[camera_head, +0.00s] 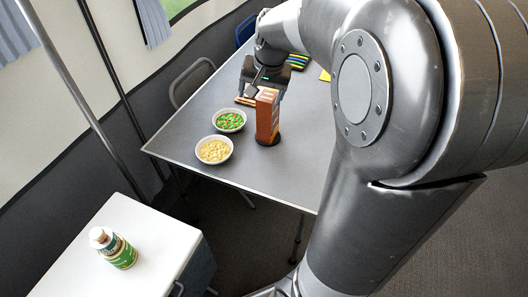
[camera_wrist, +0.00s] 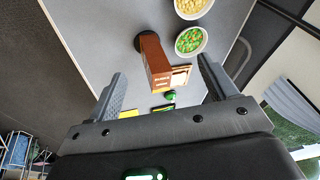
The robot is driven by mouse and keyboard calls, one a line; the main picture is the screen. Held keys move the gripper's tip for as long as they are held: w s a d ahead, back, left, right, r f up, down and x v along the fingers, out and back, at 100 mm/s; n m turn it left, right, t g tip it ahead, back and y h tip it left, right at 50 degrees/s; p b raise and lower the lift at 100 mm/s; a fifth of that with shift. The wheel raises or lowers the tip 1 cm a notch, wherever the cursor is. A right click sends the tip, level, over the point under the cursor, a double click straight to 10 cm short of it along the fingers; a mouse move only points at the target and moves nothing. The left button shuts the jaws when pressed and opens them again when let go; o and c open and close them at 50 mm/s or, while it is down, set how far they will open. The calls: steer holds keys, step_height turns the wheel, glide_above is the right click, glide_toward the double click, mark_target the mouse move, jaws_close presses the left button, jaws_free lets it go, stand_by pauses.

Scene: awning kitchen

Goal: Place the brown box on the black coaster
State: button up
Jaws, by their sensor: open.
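The brown box (camera_head: 267,118) stands upright on the grey table. Its base appears to rest on the black coaster (camera_head: 277,141), whose dark rim shows around the bottom. In the wrist view the box (camera_wrist: 155,62) is seen from above, with the round coaster (camera_wrist: 138,43) partly hidden beneath it. My gripper (camera_head: 262,88) is open, above and behind the box in the head view. In the wrist view its two fingers (camera_wrist: 160,75) are wide apart, one on each side of the box, with visible gaps and no contact.
A bowl of green and red pieces (camera_head: 230,121) and a bowl of pale yellow pieces (camera_head: 214,150) stand left of the box. Striped and yellow items (camera_head: 297,61) lie at the back. A green bottle (camera_head: 117,249) stands on a separate white counter (camera_head: 165,235). The front table area is clear.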

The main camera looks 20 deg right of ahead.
steer(key=s+a+r+n, duration=0.1)
steer(key=s+a+n, duration=0.2)
steer(key=s, duration=0.8)
steer(key=s+a+r+n+t, duration=0.1)
steer(key=s+a, duration=0.4)
steer(key=s, duration=0.6)
steer(key=shift+r+n+t, duration=0.25)
steer(key=shift+n+t, duration=0.05)
steer(key=shift+n, duration=0.6)
